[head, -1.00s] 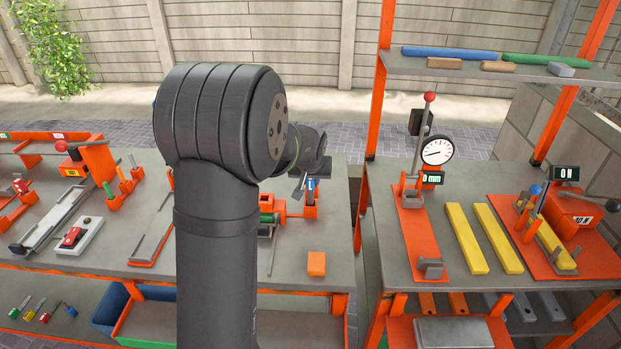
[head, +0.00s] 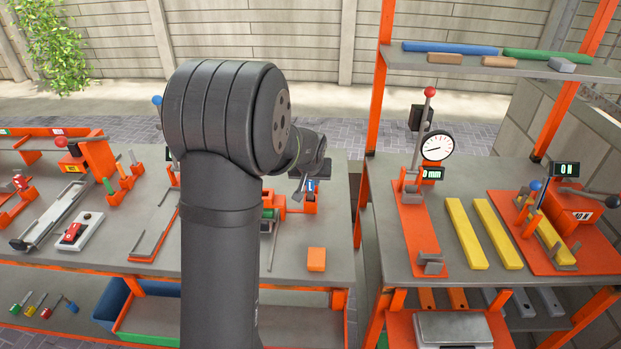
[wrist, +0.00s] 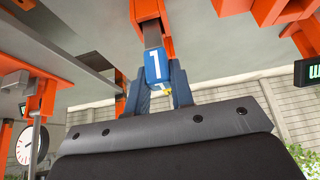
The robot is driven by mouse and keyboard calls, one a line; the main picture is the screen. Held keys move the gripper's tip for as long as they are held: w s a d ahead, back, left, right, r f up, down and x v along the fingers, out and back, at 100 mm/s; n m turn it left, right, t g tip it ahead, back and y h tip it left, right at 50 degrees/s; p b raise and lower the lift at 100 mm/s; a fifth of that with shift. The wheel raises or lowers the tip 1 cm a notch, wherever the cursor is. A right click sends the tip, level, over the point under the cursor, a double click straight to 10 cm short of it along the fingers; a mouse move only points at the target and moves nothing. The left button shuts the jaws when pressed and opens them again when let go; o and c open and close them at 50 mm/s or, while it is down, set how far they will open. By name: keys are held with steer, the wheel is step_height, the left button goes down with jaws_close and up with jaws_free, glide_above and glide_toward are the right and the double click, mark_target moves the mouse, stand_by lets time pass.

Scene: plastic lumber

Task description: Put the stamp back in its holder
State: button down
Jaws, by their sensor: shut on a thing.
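The stamp (wrist: 157,66) is a blue block with a white "1" on its face. It sits between the two fingers of my gripper (wrist: 159,80) in the wrist view, which looks upside down. An orange holder (head: 310,206) stands on the bench directly below the stamp. An orange part (wrist: 151,9) also lines up beyond the stamp in the wrist view. I cannot tell whether the stamp touches it.
My own arm hides much of the bench (head: 345,240) in the head view. An orange cube (head: 316,259) lies near the bench's front edge. A shelf unit with a dial gauge (head: 437,147) and yellow bars (head: 466,233) stands to the right.

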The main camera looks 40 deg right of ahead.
steer(key=shift+f, duration=1)
steer(key=c, duration=1.2)
jaws_free()
steer(key=shift+o, duration=0.2)
steer(key=v, duration=1.7)
steer(key=shift+r, duration=0.15)
steer(key=x, duration=1.7)
